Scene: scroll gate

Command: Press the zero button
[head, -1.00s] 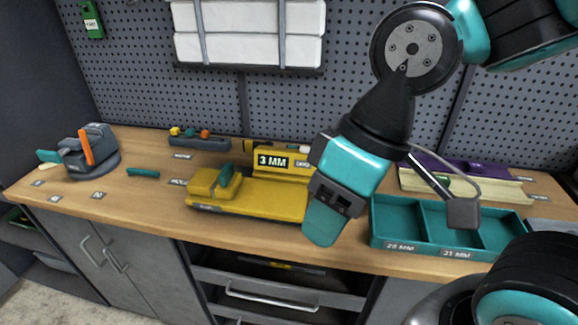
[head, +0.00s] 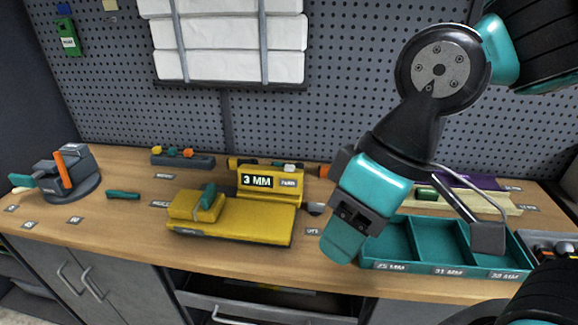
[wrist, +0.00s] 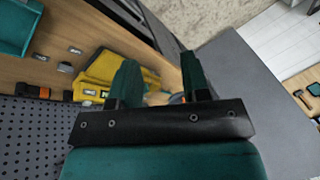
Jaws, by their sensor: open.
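The yellow measuring device (head: 240,220) stands on the workbench, left of my gripper in the head view. Its upright housing carries a dark display (head: 257,182) reading "3 MM". Right of the display is a small pale labelled patch (head: 288,184), which looks like the zero button; its lettering is too small to read surely. My gripper (head: 343,244) is open and empty, pointing down right of the device and apart from it. In the wrist view, the open fingers of my gripper (wrist: 160,75) show with the yellow device (wrist: 105,75) beyond the left finger.
A teal divided tray (head: 398,267) lies right of my gripper. A grey vise-like tool (head: 68,172) stands at the bench's left end. A small rack (head: 183,160) with coloured knobs is at the back. Bare bench (head: 130,225) lies left of the device.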

